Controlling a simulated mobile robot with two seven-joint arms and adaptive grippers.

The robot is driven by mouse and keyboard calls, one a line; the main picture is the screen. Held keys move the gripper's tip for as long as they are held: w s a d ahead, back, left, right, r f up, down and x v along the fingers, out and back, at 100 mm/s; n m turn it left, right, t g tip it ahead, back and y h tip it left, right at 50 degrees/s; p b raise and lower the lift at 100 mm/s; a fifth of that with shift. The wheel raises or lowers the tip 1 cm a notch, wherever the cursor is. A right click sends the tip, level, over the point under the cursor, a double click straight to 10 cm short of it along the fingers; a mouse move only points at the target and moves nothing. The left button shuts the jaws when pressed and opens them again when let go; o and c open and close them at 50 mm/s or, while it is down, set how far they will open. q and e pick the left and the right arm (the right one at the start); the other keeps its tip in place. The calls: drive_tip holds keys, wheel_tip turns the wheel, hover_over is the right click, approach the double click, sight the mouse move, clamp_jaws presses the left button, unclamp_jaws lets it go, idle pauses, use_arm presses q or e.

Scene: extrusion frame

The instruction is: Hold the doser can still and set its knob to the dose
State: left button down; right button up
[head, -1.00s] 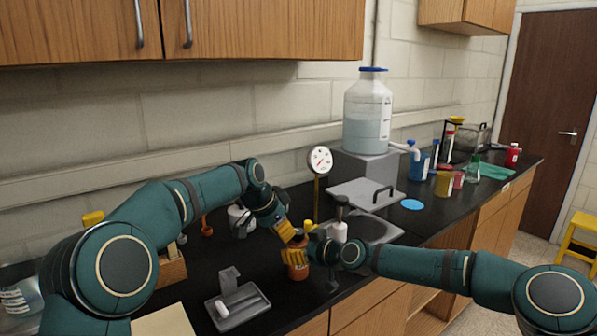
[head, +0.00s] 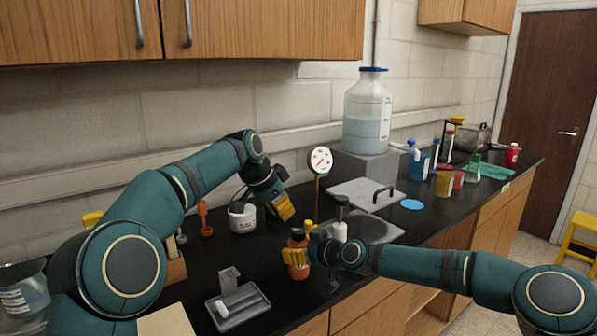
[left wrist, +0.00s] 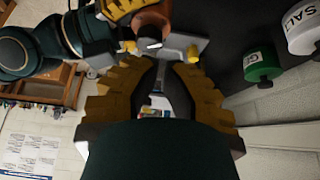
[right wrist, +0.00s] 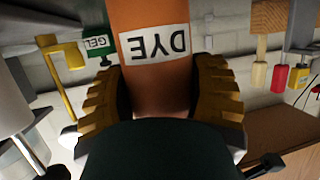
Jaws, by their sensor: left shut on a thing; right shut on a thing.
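The doser can, an orange can with a dark knob on top (head: 298,234), stands near the bench front in the head view. In the right wrist view the can (right wrist: 150,20) shows a white DYE label, upside down. My right gripper (head: 296,257) is shut around the can. My left gripper (head: 285,208) is above and behind the can, apart from it. In the left wrist view the can (left wrist: 154,22) shows beyond the left fingertips.
A grey tray with a white cylinder (head: 240,302) lies in front left of the can. A white pot (head: 242,217) stands left of my left gripper. A dial gauge (head: 320,160) on a post and a sink with a grey lid (head: 360,190) are behind and right.

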sight(292, 240)
use_arm(q)
drive_tip(key=shift+s+d+f, duration=0.35)
drive_tip(key=shift+f, duration=0.65)
drive_tip(key=shift+s+d+f, duration=0.3)
drive_tip(key=shift+s+f, duration=0.1)
drive_tip(key=shift+f, duration=0.65)
drive_tip(key=shift+s+d+f, duration=0.35)
drive_tip(key=shift+f, duration=0.65)
drive_tip(key=shift+w+d, duration=0.15)
drive_tip(key=shift+w, duration=0.05)
drive_tip(key=shift+w+a, duration=0.15)
drive_tip(key=shift+a, duration=0.1)
drive_tip(key=shift+w+a, duration=0.45)
drive_tip(key=shift+w, duration=0.4)
drive_tip(key=shift+a, duration=0.15)
